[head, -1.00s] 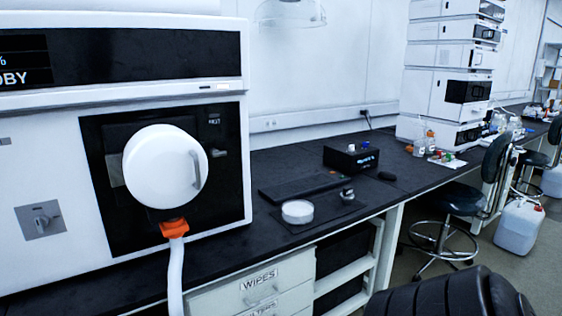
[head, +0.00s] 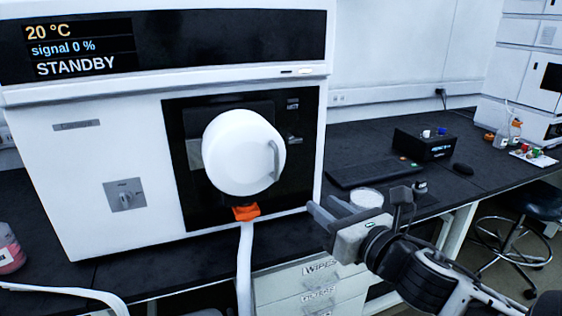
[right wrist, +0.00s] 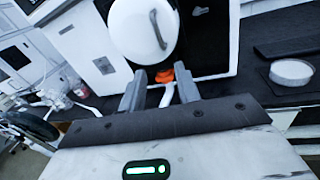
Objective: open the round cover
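The round cover (head: 235,152) is a white disc on the black front panel of a large white instrument (head: 75,180). It looks closed against the panel. A grey bar handle (head: 274,162) stands upright near its right edge. In the right wrist view the cover (right wrist: 135,28) and its handle (right wrist: 158,30) are at the top, beyond the fingertips. My right gripper (head: 321,204) is to the right of and below the cover, apart from it. Its two fingers are spread with nothing between them (right wrist: 158,72). My left gripper is not in view.
An orange fitting (head: 246,212) with a white hose (head: 244,270) hangs below the cover. On the bench to the right are a white round dish (head: 366,198), a keyboard (head: 372,173) and a black box (head: 424,144). A pink-filled bottle (head: 8,250) stands at the left edge.

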